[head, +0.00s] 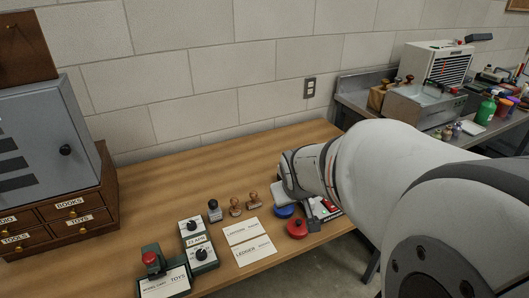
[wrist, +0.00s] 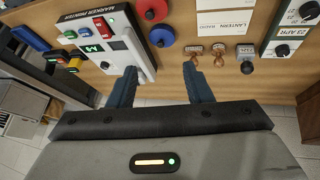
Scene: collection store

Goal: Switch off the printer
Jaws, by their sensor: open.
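The marker printer (wrist: 117,24) is at the upper left in the wrist view, a pale panel lettered MARKER PRINTER. In the head view my arm hides most of the printer. My gripper (wrist: 161,70) is open and empty; its left finger overlaps the printer's near right corner, and its right finger is beside the stamps. Contact cannot be told.
A blue disc (wrist: 162,37) and a red disc (wrist: 152,8) lie right of the printer. Wooden stamps (wrist: 218,49), cards (head: 255,248) and dial blocks (head: 201,253) stand farther along the wooden table (head: 160,190). A grey cabinet (head: 40,140) is at the left; a metal bench stands at the right.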

